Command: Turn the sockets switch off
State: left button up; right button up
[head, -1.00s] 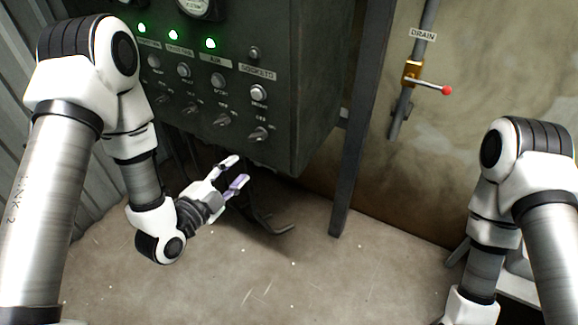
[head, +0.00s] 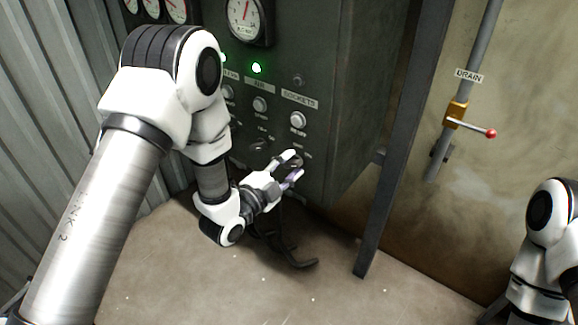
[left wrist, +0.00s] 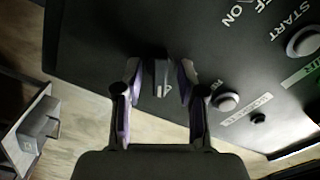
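The sockets switch is a dark rotary knob (left wrist: 162,78) at the lower right of the grey control panel (head: 345,100), below the SOCKETS label (head: 299,101) and a round reset button (head: 298,120). In the head view the knob is largely hidden by my left gripper (head: 294,167). In the left wrist view my left gripper (left wrist: 160,80) is open, one finger on each side of the knob, with gaps visible on both sides. My right gripper is out of view; only part of that arm shows at the right edge.
A drain valve with a red-tipped lever (head: 490,134) is on the wall.

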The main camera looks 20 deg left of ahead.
pick_arm(q)
grip_shut()
jog(key=shift+n, duration=0.3)
jog(key=n, duration=1.1)
jog(key=shift+r, duration=0.1)
jog(key=shift+n, duration=0.3)
dwell(0.4)
grip_release()
